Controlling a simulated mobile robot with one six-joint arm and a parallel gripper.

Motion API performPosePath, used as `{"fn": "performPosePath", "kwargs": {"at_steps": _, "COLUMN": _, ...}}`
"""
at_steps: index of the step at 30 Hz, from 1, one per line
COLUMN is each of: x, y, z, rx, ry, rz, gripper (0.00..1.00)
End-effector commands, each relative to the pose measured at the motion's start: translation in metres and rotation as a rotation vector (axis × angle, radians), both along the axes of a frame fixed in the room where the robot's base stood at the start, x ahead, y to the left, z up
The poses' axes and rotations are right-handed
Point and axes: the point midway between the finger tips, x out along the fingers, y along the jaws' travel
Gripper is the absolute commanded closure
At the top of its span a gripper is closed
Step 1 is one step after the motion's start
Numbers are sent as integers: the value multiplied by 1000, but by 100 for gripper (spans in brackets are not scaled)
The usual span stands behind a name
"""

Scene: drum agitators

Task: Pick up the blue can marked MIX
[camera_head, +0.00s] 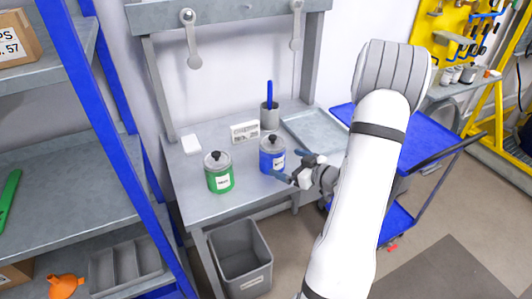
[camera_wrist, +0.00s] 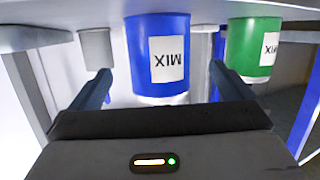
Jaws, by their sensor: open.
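The blue can (camera_head: 267,158) has a dark knobbed lid and a white label. It stands upright on the grey workbench (camera_head: 197,214), right of a green can (camera_head: 219,178). My gripper (camera_head: 291,165) is open beside the blue can's right side. In the wrist view its two fingers (camera_wrist: 159,88) are spread to either side of the can. I cannot tell whether they touch it. The green can (camera_wrist: 252,49) shows outside the fingers.
A grey cup (camera_head: 269,117) with a blue handle stands behind the blue can. A small white holder (camera_head: 244,131) and a metal tray (camera_head: 318,133) are near. A grey bin (camera_head: 240,262) stands below the bench. A blue shelf rack is at left and a blue cart (camera_head: 428,139) at right.

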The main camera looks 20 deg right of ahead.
Motion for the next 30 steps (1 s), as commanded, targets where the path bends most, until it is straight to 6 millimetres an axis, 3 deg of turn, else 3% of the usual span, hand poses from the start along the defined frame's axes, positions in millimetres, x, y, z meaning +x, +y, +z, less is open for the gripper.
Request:
{"fn": "performPosePath", "kwargs": {"at_steps": 5, "x": -1, "y": 4, "z": -5, "rx": 53, "ry": -32, "rz": 29, "gripper": 0}}
{"fn": "performPosePath", "kwargs": {"at_steps": 21, "x": 63, "y": 27, "z": -13, "rx": 51, "ry": -34, "rz": 32, "gripper": 0}}
{"fn": "performPosePath", "kwargs": {"at_steps": 30, "x": 67, "y": 29, "z": -15, "rx": 51, "ry": -33, "rz": 31, "gripper": 1}}
